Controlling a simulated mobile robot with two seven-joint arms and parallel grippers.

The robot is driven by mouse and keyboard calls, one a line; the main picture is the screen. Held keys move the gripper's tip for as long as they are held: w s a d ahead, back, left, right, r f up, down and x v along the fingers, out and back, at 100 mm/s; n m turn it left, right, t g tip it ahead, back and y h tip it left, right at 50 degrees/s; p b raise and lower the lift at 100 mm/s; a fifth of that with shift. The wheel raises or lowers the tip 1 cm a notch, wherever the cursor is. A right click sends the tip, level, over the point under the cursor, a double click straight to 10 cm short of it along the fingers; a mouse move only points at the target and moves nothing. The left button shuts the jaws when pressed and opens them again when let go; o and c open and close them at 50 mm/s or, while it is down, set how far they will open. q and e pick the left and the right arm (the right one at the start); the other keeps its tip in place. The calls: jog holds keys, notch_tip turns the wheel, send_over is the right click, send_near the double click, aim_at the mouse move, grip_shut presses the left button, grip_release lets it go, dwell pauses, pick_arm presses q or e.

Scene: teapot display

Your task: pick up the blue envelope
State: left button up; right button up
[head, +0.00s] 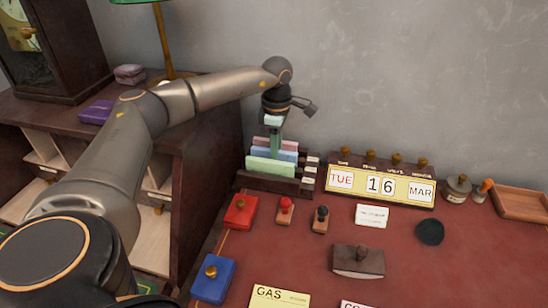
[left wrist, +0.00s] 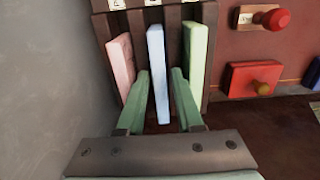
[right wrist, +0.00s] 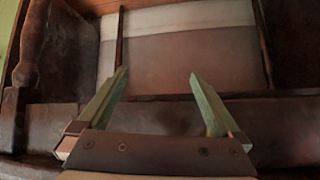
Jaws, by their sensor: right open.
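The blue envelope (left wrist: 157,60) stands upright in the dark letter rack (left wrist: 183,20), between a pink envelope (left wrist: 121,65) and a green one (left wrist: 197,55). In the head view the blue envelope (head: 288,156) is partly hidden behind the green one (head: 270,167). My left gripper (left wrist: 160,80) reaches down over the rack, one green finger on each side of the blue envelope, tips close against it. My right gripper (right wrist: 159,78) is open and empty, seen only in the right wrist view.
Right of the rack stands a calendar (head: 380,186). In front are a red box (head: 241,211), a blue box (head: 213,279), small stamps and a dark blotter (head: 357,261) on the red desk top (head: 300,255). A wooden tray (head: 522,203) is at the far right. The wall is close behind.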

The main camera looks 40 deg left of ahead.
pick_arm(q)
jog(key=shift+c, duration=0.2)
grip_shut()
jog(key=shift+r, duration=0.1)
